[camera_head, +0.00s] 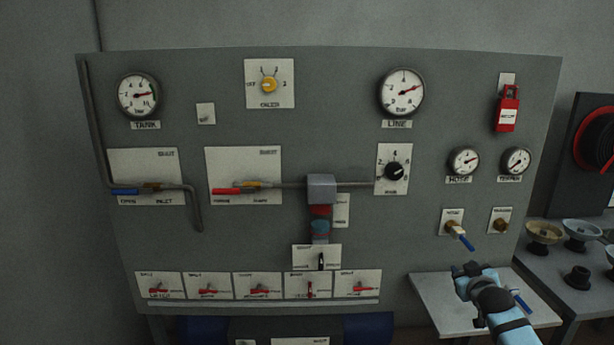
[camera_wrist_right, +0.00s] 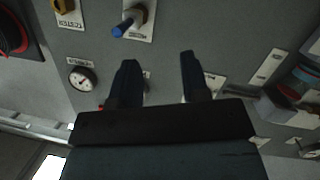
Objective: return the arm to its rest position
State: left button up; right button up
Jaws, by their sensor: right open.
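My right gripper (camera_head: 466,270) is in front of the lower right of the grey panel (camera_head: 300,110), above a small pale shelf (camera_head: 440,305). In the right wrist view its two dark fingers (camera_wrist_right: 157,75) are apart with nothing between them. A valve with a blue handle (camera_head: 460,236) is on the panel just above the gripper, apart from it; it also shows in the right wrist view (camera_wrist_right: 130,22), beyond the fingertips. My left gripper is in neither view.
The panel carries gauges such as the line gauge (camera_head: 401,93), a black knob (camera_head: 395,171) and a red lock (camera_head: 507,108). At the right a table (camera_head: 560,275) holds several bowls (camera_head: 583,232), near a red reel (camera_head: 598,140). A small blue object (camera_head: 521,301) lies on the shelf beside my arm.

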jog(key=s+a+f+g+y+b, duration=0.1)
jog(key=s+a+f+b, duration=0.1)
jog(key=s+a+f, duration=0.55)
jog(key=s+a+f+n+g+y+b, duration=0.15)
jog(key=s+a+f, duration=0.25)
jog(key=s+f, duration=0.55)
jog(key=s+a+f+m+g+y+b, duration=0.1)
jog(key=s+a+f+y+b, duration=0.1)
jog(key=s+a+f, duration=0.7)
pick_arm(q)
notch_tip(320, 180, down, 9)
jog(key=b, duration=0.3)
pick_arm(e)
jog(key=s+a, duration=0.3)
jog(key=s, duration=1.4)
pick_arm(q)
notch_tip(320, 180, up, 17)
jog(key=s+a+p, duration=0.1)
jog(key=p, duration=2.3)
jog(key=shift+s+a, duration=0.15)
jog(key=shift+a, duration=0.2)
pick_arm(e)
notch_tip(320, 180, up, 17)
jog(key=s+d+g, duration=0.1)
jog(key=s+d, duration=0.1)
jog(key=shift+s, duration=0.2)
jog(key=shift+r, duration=0.1)
